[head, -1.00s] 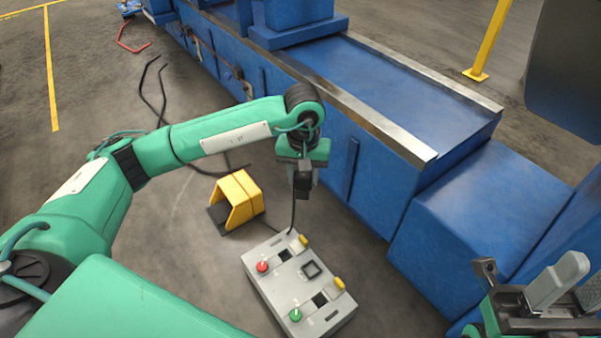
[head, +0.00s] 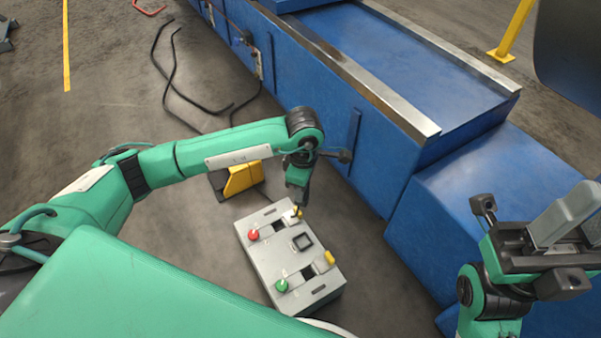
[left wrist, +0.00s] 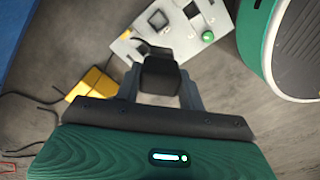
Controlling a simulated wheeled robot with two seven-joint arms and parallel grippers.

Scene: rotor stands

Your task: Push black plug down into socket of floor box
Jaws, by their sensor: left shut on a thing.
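The grey floor box (head: 262,262) stands on the floor, with dark square openings in its top, among them the far opening (head: 279,226) and a framed central one (head: 303,241). My left gripper (head: 298,192) is over the box's far edge, close to a yellow part (head: 297,212). In the left wrist view it is shut on the black plug (left wrist: 160,76), with the floor box (left wrist: 150,22) beyond. The plug's lower end and any contact with the box are hidden.
A yellow pedal cover (head: 242,178) stands just behind the box. A blue machine (head: 375,165) runs along the right. Black cables (head: 170,75) lie on the floor behind. The box top carries a red button (head: 253,234) and a green button (head: 281,286).

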